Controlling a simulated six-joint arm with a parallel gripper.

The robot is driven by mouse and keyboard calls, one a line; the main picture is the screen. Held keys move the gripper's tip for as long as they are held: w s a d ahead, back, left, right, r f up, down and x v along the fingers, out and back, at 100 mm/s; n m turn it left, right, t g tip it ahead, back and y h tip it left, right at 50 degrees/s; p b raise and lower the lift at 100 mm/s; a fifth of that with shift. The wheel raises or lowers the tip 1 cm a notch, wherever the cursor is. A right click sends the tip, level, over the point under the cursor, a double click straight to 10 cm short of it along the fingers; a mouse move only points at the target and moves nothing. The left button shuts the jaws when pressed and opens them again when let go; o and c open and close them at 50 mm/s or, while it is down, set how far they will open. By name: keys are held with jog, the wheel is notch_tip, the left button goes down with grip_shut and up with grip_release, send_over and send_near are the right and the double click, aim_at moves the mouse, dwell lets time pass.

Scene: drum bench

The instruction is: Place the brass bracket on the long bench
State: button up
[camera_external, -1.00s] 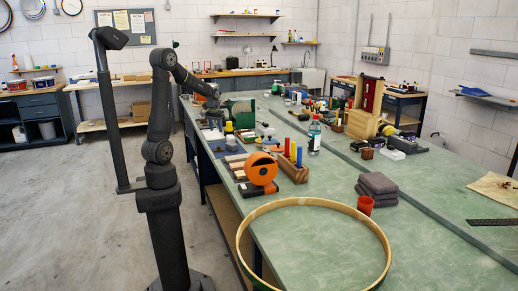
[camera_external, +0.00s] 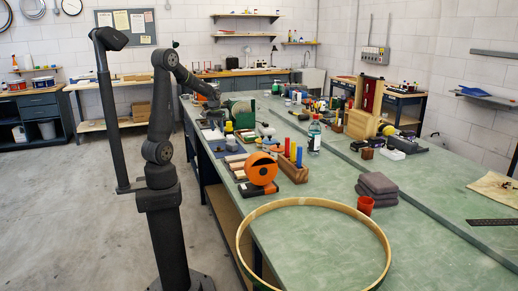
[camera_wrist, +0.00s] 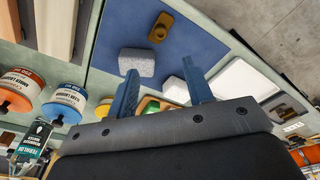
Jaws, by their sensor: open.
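In the wrist view a small brass-coloured piece (camera_wrist: 160,27), which looks like the brass bracket, lies on a blue mat (camera_wrist: 110,40) beyond my fingertips. My gripper (camera_wrist: 160,70) is open, its two blue fingers apart with nothing held between them. A light grey speckled block (camera_wrist: 137,62) lies on the mat just past the left finger. In the external view my gripper (camera_external: 211,108) is over the far left part of the long green bench (camera_external: 310,215). The bracket is too small to make out there.
In the external view an orange tape dispenser (camera_external: 262,170), a bottle (camera_external: 314,135) and a wooden hoop (camera_external: 247,222) stand on the bench.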

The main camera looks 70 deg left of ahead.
send_over(219, 149)
jog(key=f, duration=0.4)
jog(key=a+f, duration=0.1)
jog(key=f, duration=0.1)
jog(key=shift+f, duration=0.25)
notch_tip(219, 149, down, 4)
jog(key=shift+s+f, duration=0.1)
jog(key=shift+f, duration=0.55)
jog(key=shift+c, duration=0.5)
grip_shut()
